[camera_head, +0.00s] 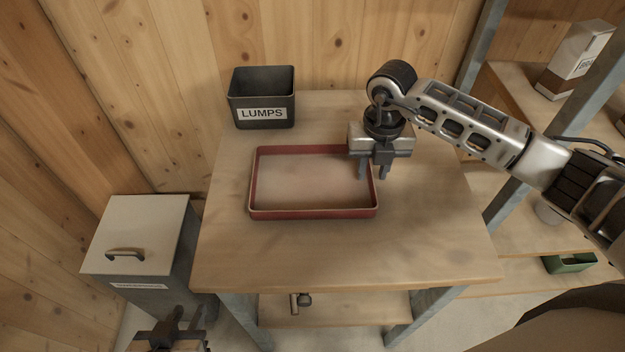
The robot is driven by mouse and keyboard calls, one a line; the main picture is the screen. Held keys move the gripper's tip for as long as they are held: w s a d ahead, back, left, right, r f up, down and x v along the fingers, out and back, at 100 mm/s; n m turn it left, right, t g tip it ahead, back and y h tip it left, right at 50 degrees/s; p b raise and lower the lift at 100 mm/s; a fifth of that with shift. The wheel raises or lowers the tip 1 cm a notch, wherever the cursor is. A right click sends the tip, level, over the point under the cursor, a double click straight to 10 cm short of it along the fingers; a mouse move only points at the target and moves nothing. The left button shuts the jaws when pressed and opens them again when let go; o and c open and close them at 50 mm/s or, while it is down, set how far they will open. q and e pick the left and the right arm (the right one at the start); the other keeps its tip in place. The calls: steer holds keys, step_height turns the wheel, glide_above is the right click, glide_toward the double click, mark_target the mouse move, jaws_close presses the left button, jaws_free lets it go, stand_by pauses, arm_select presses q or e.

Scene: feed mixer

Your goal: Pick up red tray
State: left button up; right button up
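The red tray (313,213) lies flat on the wooden table, a shallow rectangle with red walls and a pale floor. My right gripper (373,174) points down at the tray's right wall. Its two fingers are apart, one towards the inside of the tray and one towards the outside. I cannot tell whether they touch the wall, and the gripper hides part of it. My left gripper (187,318) is low at the bottom left, off the table's front left corner. Its fingers look apart and empty.
A black bin labelled LUMPS (262,112) stands behind the tray at the back left of the table (400,255). A lidded grey box (139,239) stands left of the table. Shelving with a carton (574,62) and a green container (569,263) is at right. The table's front is clear.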

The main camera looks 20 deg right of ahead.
jaws_close()
steer(key=shift+r, duration=0.1)
